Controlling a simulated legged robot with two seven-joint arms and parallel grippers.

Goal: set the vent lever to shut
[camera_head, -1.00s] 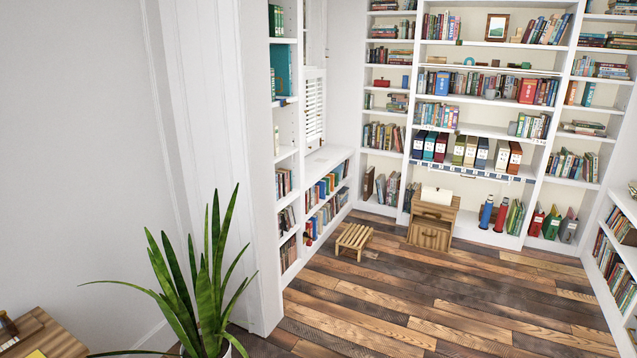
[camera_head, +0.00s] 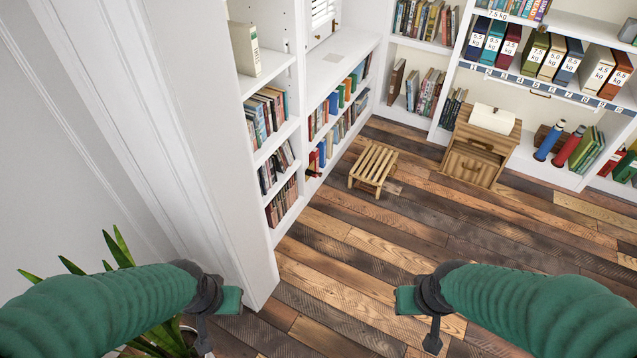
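I cannot make out a vent lever for certain. A white slatted panel (camera_head: 323,12) shows at the top edge above the white ledge, and most of it is cut off by the frame. My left gripper (camera_head: 204,332) hangs low at the left, in front of the plant and the white wall end. My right gripper (camera_head: 433,332) hangs low right of centre, above the wood floor. Both are far from the slatted panel and touch nothing that I can see. Their fingers are seen edge-on, so their opening is unclear.
A slatted wooden stool (camera_head: 373,168) stands on the floor before the left shelves. A small wooden cabinet (camera_head: 475,155) with a white item on top stands by the back shelves. A potted plant (camera_head: 120,250) is at lower left. The plank floor (camera_head: 345,265) between is clear.

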